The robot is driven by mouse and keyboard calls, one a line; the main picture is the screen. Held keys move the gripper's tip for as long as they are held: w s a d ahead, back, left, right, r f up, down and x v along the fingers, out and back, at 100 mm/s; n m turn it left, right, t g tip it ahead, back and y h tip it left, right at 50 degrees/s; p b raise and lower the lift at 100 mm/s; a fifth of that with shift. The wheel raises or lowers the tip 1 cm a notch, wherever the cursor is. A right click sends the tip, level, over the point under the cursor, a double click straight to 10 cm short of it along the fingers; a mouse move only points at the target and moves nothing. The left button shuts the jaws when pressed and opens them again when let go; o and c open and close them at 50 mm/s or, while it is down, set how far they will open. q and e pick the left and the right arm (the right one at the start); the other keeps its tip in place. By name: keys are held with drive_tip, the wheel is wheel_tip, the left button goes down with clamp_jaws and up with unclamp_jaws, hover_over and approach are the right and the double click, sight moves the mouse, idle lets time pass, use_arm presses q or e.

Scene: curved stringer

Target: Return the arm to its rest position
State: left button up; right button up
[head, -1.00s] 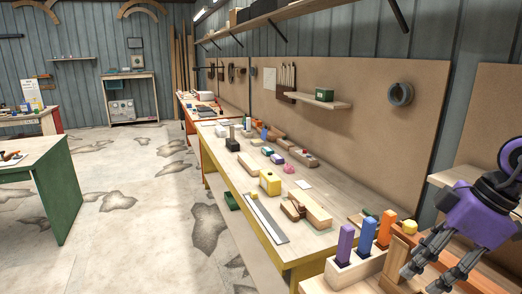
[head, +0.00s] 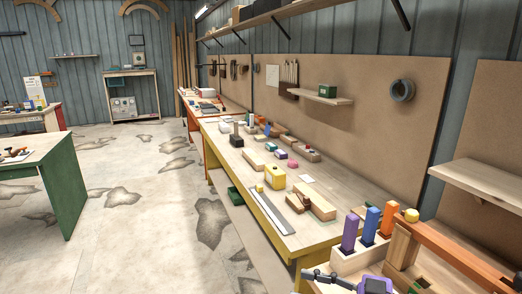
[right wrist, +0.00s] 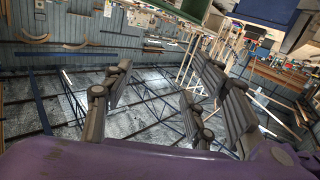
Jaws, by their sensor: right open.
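My right gripper (right wrist: 165,78) shows in the right wrist view with its dark fingers spread apart and nothing between them. Its purple body fills the bottom of that view. In the head view a purple and dark part of my arm shows at the bottom edge, in front of the block holder; the rest is cut off by the frame. My left gripper is not in view.
A wooden block holder (head: 345,264) with purple, blue and orange blocks stands near the bottom right. The long workbench (head: 292,243) carries a yellow block (head: 275,178) and several small items. A shelf (head: 478,187) juts out at right. Floor (head: 130,222) at left is open.

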drive_tip(key=s+d+f+m+t+h, duration=0.1)
drive_tip(key=d+f+m+t+h, duration=0.35)
drive_tip(key=f, duration=0.45)
drive_tip(key=s+d+f+m+t+h, duration=0.1)
drive_tip(key=d+f+m+t+h, duration=0.35)
drive_tip(key=f, duration=0.45)
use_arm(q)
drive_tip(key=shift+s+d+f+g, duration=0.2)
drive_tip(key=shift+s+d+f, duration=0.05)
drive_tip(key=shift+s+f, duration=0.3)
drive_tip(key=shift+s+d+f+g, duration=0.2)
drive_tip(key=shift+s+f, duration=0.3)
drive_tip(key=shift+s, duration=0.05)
use_arm(e)
drive_tip(key=s+f+m+g+h, duration=0.4)
drive_tip(key=s+f+g+h, duration=0.2)
drive_tip(key=s+f, duration=1.1)
drive_tip(key=shift+s+f+m+g, duration=0.3)
drive_tip(key=shift+s+m, duration=0.1)
drive_tip(key=shift+s, duration=0.25)
